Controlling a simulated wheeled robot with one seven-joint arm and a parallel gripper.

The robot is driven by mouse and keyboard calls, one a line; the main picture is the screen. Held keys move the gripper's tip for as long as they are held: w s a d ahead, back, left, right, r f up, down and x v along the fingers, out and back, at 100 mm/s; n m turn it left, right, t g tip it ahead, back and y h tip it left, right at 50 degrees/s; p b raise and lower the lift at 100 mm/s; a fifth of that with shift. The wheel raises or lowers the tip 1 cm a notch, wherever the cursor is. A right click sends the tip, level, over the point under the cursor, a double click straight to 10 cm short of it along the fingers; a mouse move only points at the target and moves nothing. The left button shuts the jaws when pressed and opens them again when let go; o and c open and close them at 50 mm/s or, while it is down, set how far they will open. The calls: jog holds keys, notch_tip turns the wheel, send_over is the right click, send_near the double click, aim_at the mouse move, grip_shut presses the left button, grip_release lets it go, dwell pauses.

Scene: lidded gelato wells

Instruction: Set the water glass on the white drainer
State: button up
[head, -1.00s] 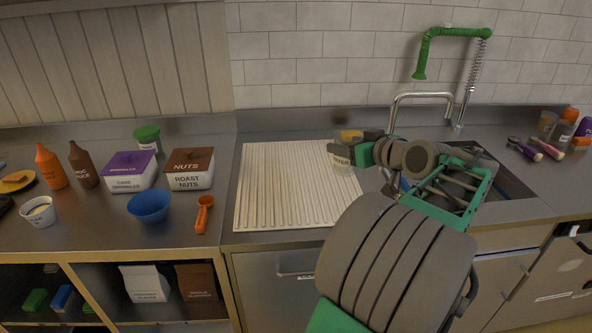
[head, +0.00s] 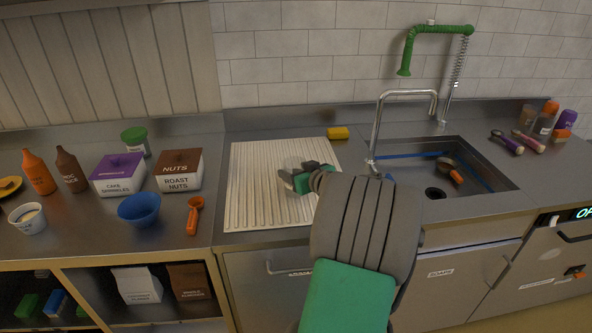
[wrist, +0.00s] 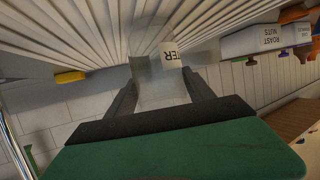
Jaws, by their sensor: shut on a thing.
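The water glass (wrist: 146,78) is clear with a white label ending in "TER", seen in the wrist view between my two fingers. My gripper (head: 291,181) is shut on it, low over the right half of the white drainer. The ribbed white drainer (head: 255,165) lies on the steel counter left of the sink. It also fills the top of the wrist view (wrist: 85,28). In the head view the glass is hard to make out at my fingers. I cannot tell whether its base touches the ribs.
A yellow sponge (head: 338,133) lies at the drainer's back right corner. The sink (head: 470,195) with a tall faucet (head: 377,130) is to the right. A blue bowl (head: 139,207), an orange scoop (head: 194,215) and labelled boxes stand left. The drainer's left half is clear.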

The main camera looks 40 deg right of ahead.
jog(key=shift+f, duration=0.1)
jog(key=shift+f+b, duration=0.15)
jog(key=shift+b, duration=0.15)
jog(key=o, duration=1.7)
